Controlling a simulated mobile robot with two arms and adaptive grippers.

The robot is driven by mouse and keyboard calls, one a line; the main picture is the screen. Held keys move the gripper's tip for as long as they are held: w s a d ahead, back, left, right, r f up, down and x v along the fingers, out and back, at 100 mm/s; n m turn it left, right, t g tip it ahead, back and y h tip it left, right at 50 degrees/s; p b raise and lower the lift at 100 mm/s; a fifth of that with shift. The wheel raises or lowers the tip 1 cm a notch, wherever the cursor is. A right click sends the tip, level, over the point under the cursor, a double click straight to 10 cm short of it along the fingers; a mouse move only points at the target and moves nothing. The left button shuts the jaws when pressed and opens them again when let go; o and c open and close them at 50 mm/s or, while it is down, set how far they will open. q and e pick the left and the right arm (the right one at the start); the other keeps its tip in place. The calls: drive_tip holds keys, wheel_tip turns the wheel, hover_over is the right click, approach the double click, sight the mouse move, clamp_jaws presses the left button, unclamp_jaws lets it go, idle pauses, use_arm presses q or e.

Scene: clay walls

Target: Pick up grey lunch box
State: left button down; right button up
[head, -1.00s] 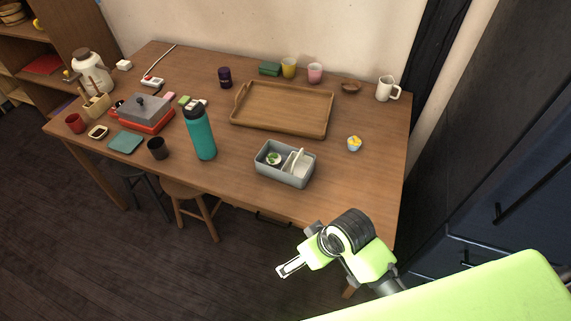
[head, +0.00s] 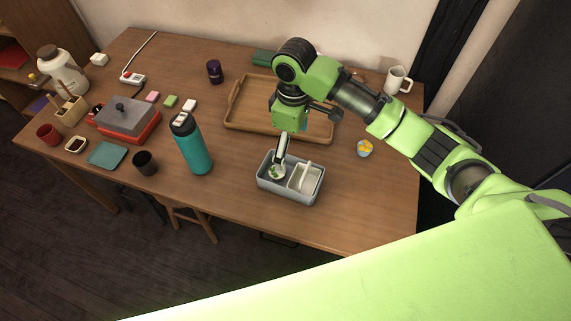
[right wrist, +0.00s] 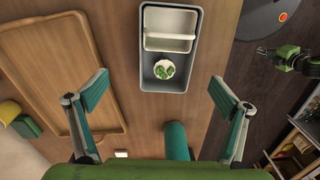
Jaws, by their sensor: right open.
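The grey lunch box (head: 291,193) sits upright on the wooden table near its front edge. It is open, with a white inner compartment (head: 306,178) on one side and a small white item with green bits (head: 277,172) on the other. My right gripper (head: 282,150) points down above the box's back left part. In the right wrist view the gripper (right wrist: 156,95) is open and empty, its two fingers wide apart, with the lunch box (right wrist: 145,78) ahead between and beyond them. My left gripper is not in view.
A wooden tray (head: 231,114) lies just behind the box. A teal bottle (head: 195,149) stands to its left, and a small cup with yellow contents (head: 365,148) to its right. A white mug (head: 397,80) stands at the back right. Table between box and small cup is clear.

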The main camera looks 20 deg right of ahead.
hover_over(293, 182)
wheel_tip(293, 182, down, 6)
drive_tip(key=shift+a+r, duration=0.1)
drive_tip(key=shift+r, duration=0.05)
drive_tip(key=shift+w+f, duration=0.15)
drive_tip(key=shift+f, duration=0.4)
drive_tip(key=shift+f+p, duration=0.45)
drive_tip(key=shift+f, duration=0.5)
drive_tip(key=f, duration=0.2)
drive_tip(key=shift+s+f, duration=0.2)
drive_tip(key=shift+f, duration=0.75)
drive_tip(key=c, duration=1.2)
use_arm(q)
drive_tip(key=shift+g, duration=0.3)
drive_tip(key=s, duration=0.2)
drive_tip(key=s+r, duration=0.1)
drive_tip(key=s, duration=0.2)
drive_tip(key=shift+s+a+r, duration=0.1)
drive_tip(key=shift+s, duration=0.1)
use_arm(e)
drive_tip(key=shift+c, duration=0.2)
